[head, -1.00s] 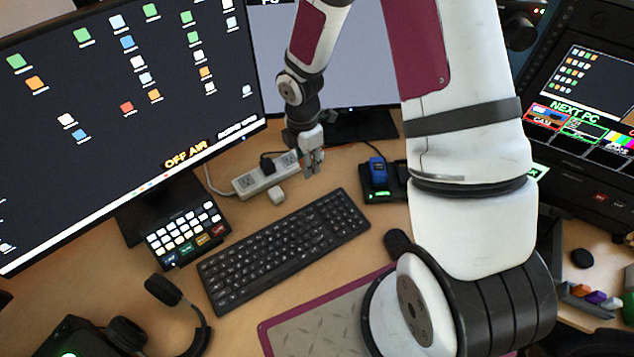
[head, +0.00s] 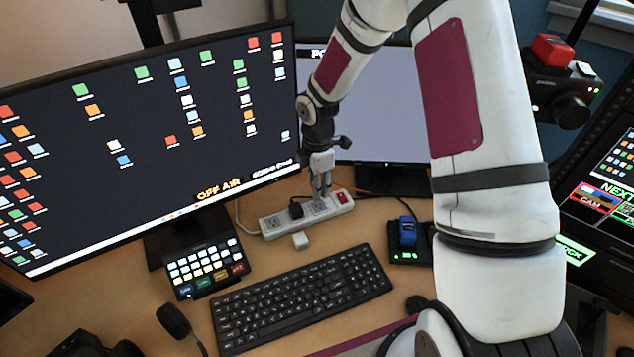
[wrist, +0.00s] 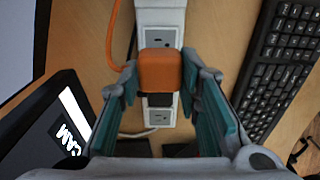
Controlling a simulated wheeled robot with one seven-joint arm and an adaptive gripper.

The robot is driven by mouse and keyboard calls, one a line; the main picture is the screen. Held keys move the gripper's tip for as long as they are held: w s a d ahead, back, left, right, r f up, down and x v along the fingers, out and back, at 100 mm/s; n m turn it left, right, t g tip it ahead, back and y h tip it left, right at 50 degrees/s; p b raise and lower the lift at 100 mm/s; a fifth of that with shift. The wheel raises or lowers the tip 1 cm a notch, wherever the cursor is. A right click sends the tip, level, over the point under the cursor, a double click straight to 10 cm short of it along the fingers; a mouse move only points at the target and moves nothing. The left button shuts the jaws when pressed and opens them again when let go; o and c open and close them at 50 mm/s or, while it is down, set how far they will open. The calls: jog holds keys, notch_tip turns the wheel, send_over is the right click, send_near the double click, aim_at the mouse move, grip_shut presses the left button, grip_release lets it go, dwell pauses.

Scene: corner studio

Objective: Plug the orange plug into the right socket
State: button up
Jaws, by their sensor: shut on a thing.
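My gripper (wrist: 158,82) is shut on the orange plug (wrist: 160,66), which sits between its teal finger pads in the wrist view. In the head view my gripper (head: 321,190) points down at the right part of the white power strip (head: 272,227), and the fingers mostly hide the plug. The strip also shows in the wrist view (wrist: 160,16). A socket (wrist: 160,38) shows just beyond the plug and another (wrist: 158,118) nearer the bottom. Whether the plug touches the strip, I cannot tell. The orange cable (wrist: 112,35) curves off at upper left.
A black plug (head: 295,210) sits in the strip left of my gripper. A red switch (head: 342,198) is at the strip's right end. A white adapter (head: 300,240) and keyboard (head: 300,295) lie in front. Monitors (head: 150,130) stand behind and left. A blue item (head: 407,231) stands right.

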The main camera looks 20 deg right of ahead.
aim_at(317, 207)
jog(key=shift+f+b, duration=1.05)
jog(key=shift+f, duration=1.4)
jog(key=shift+f, duration=0.55)
dwell(0.5)
jog(key=o, duration=1.1)
jog(key=shift+o, duration=0.2)
notch_tip(317, 207, up, 12)
